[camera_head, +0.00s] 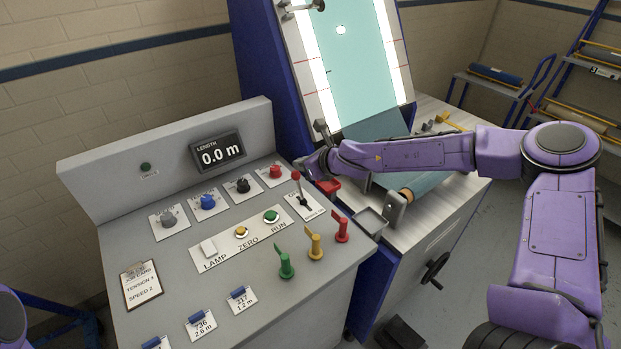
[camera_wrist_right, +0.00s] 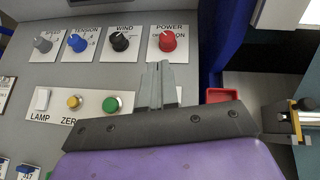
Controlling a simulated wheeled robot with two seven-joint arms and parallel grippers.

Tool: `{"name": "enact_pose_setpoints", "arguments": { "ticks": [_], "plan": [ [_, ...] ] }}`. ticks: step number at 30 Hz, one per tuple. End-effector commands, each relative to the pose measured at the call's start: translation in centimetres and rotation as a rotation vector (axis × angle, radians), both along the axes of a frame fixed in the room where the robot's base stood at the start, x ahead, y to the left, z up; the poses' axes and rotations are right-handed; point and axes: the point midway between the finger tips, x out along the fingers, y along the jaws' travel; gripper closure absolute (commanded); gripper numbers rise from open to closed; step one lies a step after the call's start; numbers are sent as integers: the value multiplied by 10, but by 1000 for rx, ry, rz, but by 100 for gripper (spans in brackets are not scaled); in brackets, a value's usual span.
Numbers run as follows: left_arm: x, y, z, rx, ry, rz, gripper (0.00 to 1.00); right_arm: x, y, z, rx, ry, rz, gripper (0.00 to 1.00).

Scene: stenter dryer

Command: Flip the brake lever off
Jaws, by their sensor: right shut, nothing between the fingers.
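My right gripper (camera_head: 303,164) is shut and empty, just above and behind the red knob. I cannot tell whether it touches the knob. In the right wrist view the shut fingers (camera_wrist_right: 157,86) point up over the console, below the power knob, and they and the gripper body hide the lever. My left gripper is out of view.
The red power knob (camera_head: 275,171) and green run button (camera_head: 271,216) lie close by. Green, yellow and red flag-like handles (camera_head: 315,243) stand along the console's right edge. A red tray (camera_wrist_right: 221,96) is right of the fingers. The lit panel (camera_head: 350,60) rises behind.

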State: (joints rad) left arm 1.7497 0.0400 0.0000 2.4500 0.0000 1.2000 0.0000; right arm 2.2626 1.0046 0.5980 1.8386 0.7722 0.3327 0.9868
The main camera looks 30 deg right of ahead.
Motion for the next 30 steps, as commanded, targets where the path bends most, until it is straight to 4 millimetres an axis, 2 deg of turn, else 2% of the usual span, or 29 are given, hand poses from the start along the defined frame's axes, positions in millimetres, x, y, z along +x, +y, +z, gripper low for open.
{"name": "enact_pose_setpoints", "arguments": {
  "ticks": [1,6,9,12,30],
  "plan": [
    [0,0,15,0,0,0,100,0,0,16,0,-2,1,100],
    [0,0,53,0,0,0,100,-2,-1,55,0,-4,8,100],
    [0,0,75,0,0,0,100,-3,-1,76,0,-4,13,100],
    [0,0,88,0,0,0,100,-4,-1,89,0,-3,17,100],
    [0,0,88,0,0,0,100,-4,0,90,0,-4,22,100]
  ]
}}
